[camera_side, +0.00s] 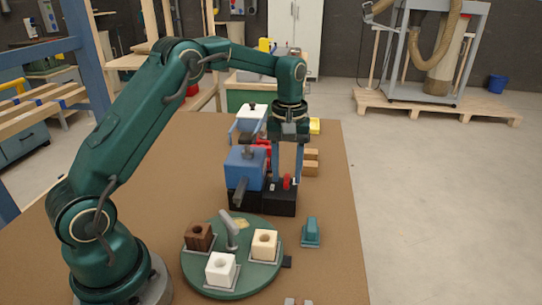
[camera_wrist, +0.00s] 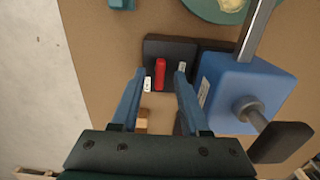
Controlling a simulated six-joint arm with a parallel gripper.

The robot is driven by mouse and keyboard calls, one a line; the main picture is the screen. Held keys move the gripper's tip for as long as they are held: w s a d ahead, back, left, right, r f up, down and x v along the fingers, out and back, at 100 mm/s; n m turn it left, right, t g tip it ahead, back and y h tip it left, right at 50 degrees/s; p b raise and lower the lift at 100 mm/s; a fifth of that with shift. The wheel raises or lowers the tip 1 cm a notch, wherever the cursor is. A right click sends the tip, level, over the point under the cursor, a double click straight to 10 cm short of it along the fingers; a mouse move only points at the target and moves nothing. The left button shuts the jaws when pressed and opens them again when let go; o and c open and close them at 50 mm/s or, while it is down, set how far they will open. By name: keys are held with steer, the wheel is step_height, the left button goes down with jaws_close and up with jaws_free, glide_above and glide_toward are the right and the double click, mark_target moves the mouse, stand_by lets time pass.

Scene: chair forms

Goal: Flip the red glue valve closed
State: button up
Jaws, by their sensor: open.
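The red glue valve lever (camera_side: 287,182) stands on a black block (camera_side: 280,205) beside a blue box-shaped unit (camera_side: 243,172). In the wrist view the lever (camera_wrist: 160,74) is a short red bar on the black block (camera_wrist: 157,47), with small white labels to its left and right. My gripper (camera_side: 287,178) points down above the block. In the wrist view its open fingertips (camera_wrist: 159,73) lie on either side of the lever, with a gap on both sides. I cannot tell whether a finger touches it. The lever's foot is partly hidden in the side view.
A dark handle (camera_side: 241,191) sticks out from the blue unit. A green round table (camera_side: 233,284) in front carries brown, white and cream blocks. A teal piece (camera_side: 311,233) stands to its right. Wooden blocks (camera_side: 311,162) lie behind. The board's right side is mostly clear.

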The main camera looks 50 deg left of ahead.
mark_target(287, 177)
steer(key=shift+r, duration=2.5)
steer(key=shift+r, duration=0.1)
steer(key=s+d+r+m+t, duration=0.25)
steer(key=s+d+r, duration=0.25)
steer(key=s+r, duration=0.45)
steer(key=s+d+f+m+t, duration=0.2)
steer(key=s+f+m, duration=0.4)
steer(key=s, duration=0.5)
steer(key=shift+t, duration=0.55)
